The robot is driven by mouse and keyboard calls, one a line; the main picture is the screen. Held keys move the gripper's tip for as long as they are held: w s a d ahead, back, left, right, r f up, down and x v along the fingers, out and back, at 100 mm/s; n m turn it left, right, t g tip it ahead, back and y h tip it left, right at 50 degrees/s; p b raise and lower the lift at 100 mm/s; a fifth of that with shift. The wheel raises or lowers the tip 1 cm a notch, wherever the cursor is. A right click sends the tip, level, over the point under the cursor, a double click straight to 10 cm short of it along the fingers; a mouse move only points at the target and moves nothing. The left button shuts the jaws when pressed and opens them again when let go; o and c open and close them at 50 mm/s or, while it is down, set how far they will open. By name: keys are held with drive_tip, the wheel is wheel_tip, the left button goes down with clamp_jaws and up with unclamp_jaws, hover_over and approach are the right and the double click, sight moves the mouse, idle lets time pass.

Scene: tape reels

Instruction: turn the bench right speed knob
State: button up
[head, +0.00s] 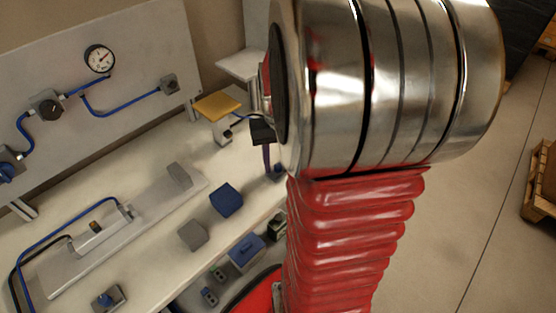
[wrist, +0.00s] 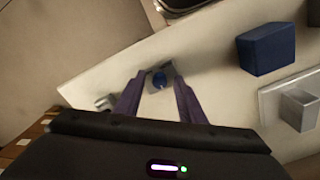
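The right speed knob is a small blue knob on a grey base. In the wrist view the knob (wrist: 159,81) shows between the tips of my two purple fingers. My gripper (wrist: 160,78) is open, with a gap on both sides of the knob; I cannot tell how far above it the tips are. In the head view the knob (head: 278,170) is at the bench's right end, partly hidden by my arm. Only part of my gripper shows there, one purple finger just left of the knob.
Another blue knob (head: 106,298) sits at the bench's front left. A blue block (head: 226,199) and a grey block (head: 192,235) stand on the bench (head: 150,240). A yellow-topped stand (head: 217,106) is behind my gripper. A gauge panel (head: 130,60) rises at the back.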

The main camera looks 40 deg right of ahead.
drive_tip(key=shift+c, duration=0.4)
drive_tip(key=shift+d, duration=0.1)
clamp_jaws()
drive_tip(key=shift+n, duration=0.4)
drive_tip(key=n, duration=0.3)
drive_tip(key=shift+n, duration=0.3)
drive_tip(key=n, duration=0.4)
drive_tip(key=shift+n, duration=0.3)
drive_tip(key=n, duration=0.9)
